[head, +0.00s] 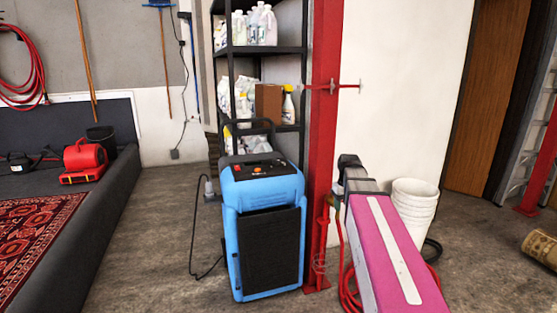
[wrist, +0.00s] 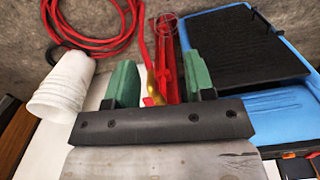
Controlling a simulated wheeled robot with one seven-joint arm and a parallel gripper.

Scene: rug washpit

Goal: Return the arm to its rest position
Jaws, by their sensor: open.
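My gripper (wrist: 159,82) shows in the wrist view with its two green fingers well apart and nothing held between them. Beyond the gap between the fingers are a red post and a brass fitting on a red hose, which look to be behind the fingers rather than gripped. In the head view my pink arm reaches in from the lower right, with its dark far end close to the red post (head: 325,140). The fingers cannot be made out clearly there.
A blue machine (head: 262,220) stands left of the post, before a black shelf (head: 262,50) of bottles. Stacked white buckets (head: 415,205) stand right of my arm. A red hose (wrist: 98,42) lies coiled on the floor. A dark-edged pit with a patterned rug (head: 35,235) is left.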

